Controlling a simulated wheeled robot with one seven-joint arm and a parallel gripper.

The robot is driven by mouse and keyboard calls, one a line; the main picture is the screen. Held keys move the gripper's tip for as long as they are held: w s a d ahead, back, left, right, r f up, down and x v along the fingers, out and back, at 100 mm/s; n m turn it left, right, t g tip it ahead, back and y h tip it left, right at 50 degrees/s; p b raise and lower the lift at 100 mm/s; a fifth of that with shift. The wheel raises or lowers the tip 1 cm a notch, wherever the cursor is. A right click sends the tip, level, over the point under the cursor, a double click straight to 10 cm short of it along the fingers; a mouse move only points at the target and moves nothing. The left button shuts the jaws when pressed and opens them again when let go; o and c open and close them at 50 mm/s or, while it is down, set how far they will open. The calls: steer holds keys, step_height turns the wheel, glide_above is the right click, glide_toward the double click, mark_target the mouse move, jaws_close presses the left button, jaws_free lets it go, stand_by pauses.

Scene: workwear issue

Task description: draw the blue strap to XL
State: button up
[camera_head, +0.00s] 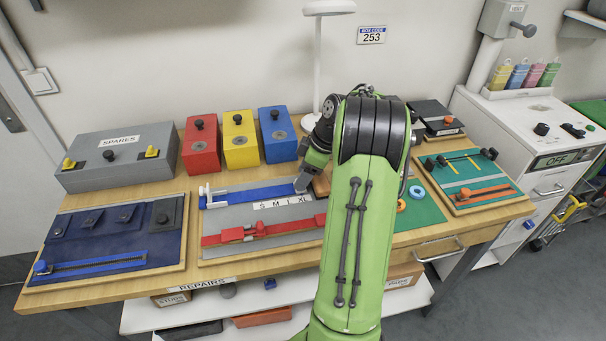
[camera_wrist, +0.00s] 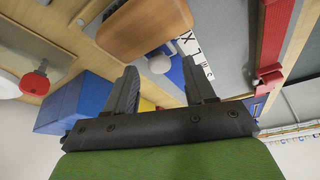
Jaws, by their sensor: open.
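The blue strap (camera_head: 250,193) lies along the back of the grey board (camera_head: 285,212), with a white fitting (camera_head: 206,196) at its left end. The size label (camera_head: 283,201) reads S, M, L, XL just in front of it. My gripper (camera_head: 302,184) is at the strap's right end, by the XL side, and partly covers it. In the wrist view my gripper (camera_wrist: 161,66) is open. I cannot tell whether the fingers touch the strap.
A red strap (camera_head: 285,229) with a buckle crosses the board's front. A brown block (camera_wrist: 145,28) is close to my fingers. Red (camera_head: 201,145), yellow (camera_head: 240,138) and blue (camera_head: 277,133) boxes stand behind. A navy panel (camera_head: 110,232) lies left; a green board (camera_head: 462,170) right.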

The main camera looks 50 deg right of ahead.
steer(key=p+v, duration=0.6)
steer(key=v, duration=0.9)
steer(key=shift+s+f, duration=0.1)
steer(key=w+a+r+m+h, duration=0.15)
steer(key=a+r, duration=0.25)
steer(key=a, duration=0.6)
steer(key=w+a+r+m, duration=0.1)
steer(key=w+a+r, duration=0.15)
steer(key=a, duration=0.75)
steer(key=s+a+r+m+p, duration=0.1)
steer(key=s+a+r+m, duration=0.1)
steer(key=s+a, duration=0.65)
steer(key=s+a+f+m+t, duration=0.2)
steer(key=s+a+f, duration=0.1)
steer(key=s, duration=0.5)
steer(key=shift+a+f+h, duration=0.2)
steer(key=shift+a+h, duration=0.25)
steer(key=shift+a, duration=0.1)
